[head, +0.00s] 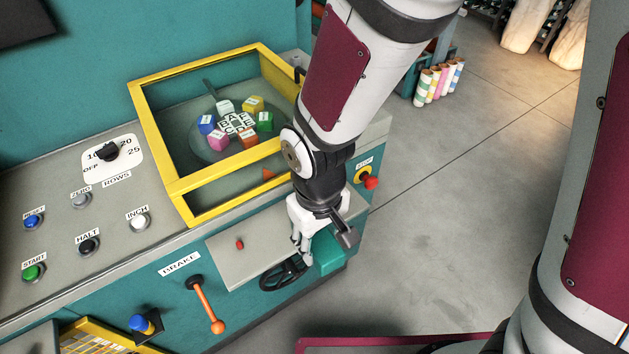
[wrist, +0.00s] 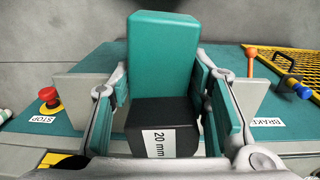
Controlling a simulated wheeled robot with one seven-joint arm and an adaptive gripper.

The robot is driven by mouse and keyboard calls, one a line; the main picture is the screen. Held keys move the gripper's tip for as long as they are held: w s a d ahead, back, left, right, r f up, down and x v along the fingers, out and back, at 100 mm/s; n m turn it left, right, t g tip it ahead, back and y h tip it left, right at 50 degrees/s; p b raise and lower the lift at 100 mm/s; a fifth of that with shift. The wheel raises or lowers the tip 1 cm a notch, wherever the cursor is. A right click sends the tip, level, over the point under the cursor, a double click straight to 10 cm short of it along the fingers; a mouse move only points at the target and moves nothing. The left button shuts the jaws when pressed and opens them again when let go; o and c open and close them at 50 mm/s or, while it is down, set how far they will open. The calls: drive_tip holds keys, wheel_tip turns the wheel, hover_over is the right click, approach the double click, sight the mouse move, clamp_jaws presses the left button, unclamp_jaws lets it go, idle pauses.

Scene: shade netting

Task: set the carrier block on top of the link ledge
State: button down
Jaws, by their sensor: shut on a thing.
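My gripper (head: 315,243) is shut on the carrier block (head: 328,252), a teal block with a black part marked "20 mm". In the wrist view the block (wrist: 163,55) sits between the two padded fingers of my gripper (wrist: 165,88). The link ledge appears to be the grey shelf (head: 240,262) on the machine's front. In the head view the block is at the right end of this shelf. In the wrist view grey shelf surface (wrist: 258,95) shows on both sides of the block. The block hides the part behind it; I cannot tell whether they touch.
A small red piece (head: 239,244) is on the shelf. A black handwheel (head: 284,274) and an orange brake lever (head: 207,305) are below it. A red stop button (head: 370,182) is close to my wrist. A yellow-framed window box (head: 180,185) stands behind.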

sight(315, 256)
drive_tip(key=s, duration=0.3)
drive_tip(key=shift+s+a+r+n, duration=0.1)
drive_tip(key=shift+s+a+n, duration=0.1)
drive_tip(key=shift+a+n, duration=0.2)
drive_tip(key=w, duration=0.5)
drive_tip(key=w+f, duration=0.1)
drive_tip(key=w, duration=1)
drive_tip(key=shift+d+f, duration=0.1)
drive_tip(key=shift+f, duration=0.2)
drive_tip(key=shift+s+f, duration=0.15)
drive_tip(key=shift+f, duration=1.55)
drive_tip(key=shift+f, duration=0.1)
drive_tip(key=c, duration=0.9)
unclamp_jaws()
drive_tip(key=shift+o, duration=0.2)
